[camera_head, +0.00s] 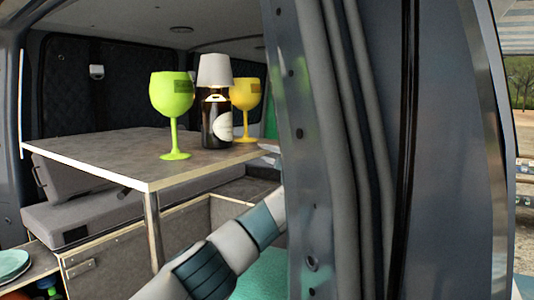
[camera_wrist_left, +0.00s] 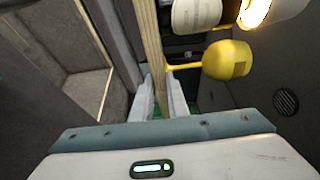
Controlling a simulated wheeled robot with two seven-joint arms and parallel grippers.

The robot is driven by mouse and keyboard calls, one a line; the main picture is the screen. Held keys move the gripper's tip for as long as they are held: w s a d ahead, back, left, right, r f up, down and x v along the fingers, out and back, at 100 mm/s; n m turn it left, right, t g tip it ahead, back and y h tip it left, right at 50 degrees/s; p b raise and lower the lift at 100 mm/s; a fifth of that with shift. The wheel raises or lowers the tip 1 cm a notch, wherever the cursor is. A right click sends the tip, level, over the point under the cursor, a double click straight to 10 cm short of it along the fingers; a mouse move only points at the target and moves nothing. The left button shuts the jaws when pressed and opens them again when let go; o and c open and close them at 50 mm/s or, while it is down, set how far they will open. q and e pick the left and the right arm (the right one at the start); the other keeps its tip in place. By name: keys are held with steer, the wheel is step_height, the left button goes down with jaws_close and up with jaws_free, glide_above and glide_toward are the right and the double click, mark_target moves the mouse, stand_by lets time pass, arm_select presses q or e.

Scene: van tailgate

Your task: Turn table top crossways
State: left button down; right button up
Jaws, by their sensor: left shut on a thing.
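My right gripper is in neither view.
A green goblet (camera_head: 172,96), a dark bottle-like lamp with a white shade (camera_head: 215,72) and a yellow goblet (camera_head: 246,96) stand upright on the table top. A grey bench cushion (camera_head: 85,217) lies below. The door pillar (camera_head: 310,150) stands close on the right.

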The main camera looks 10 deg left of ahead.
arm_select(q)
steer(key=shift+f, duration=0.1)
steer(key=c, duration=1.9)
jaws_free()
steer(key=shift+o, duration=0.9)
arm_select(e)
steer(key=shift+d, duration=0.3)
arm_select(q)
steer(key=shift+s, duration=0.1)
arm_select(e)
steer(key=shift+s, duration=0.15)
